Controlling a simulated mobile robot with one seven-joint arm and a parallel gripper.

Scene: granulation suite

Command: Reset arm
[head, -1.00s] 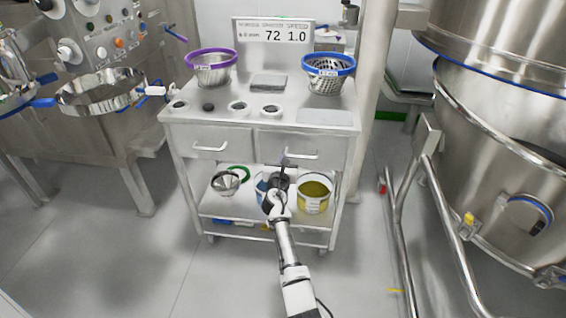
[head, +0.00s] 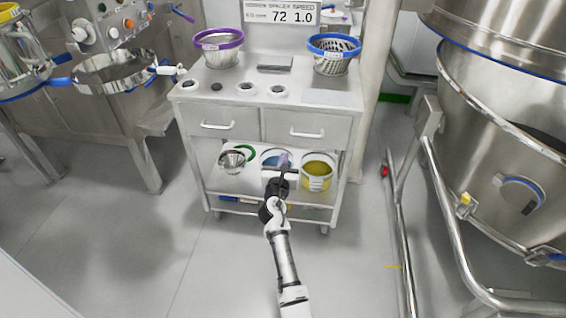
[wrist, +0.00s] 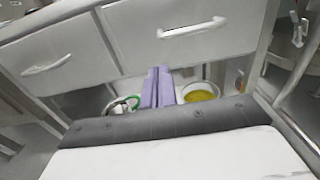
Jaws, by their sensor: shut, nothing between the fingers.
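My gripper (head: 285,161) is in front of the steel cart, at the height of its lower shelf. In the wrist view its two purple fingers (wrist: 157,88) lie side by side, shut with nothing between them. My arm reaches up from the bottom of the head view. The gripper covers part of a blue container (head: 268,157) on the lower shelf. I cannot tell the exact gap between the fingertips and the cart.
The cart has two drawers (head: 305,131) and a top (head: 330,97) bearing a purple-rimmed basket (head: 219,50) and a blue-rimmed basket (head: 333,57). A yellow container (head: 317,173) and steel bowl (head: 232,162) stand below. A large steel vessel (head: 500,130) is right. Floor at left (head: 130,260) is clear.

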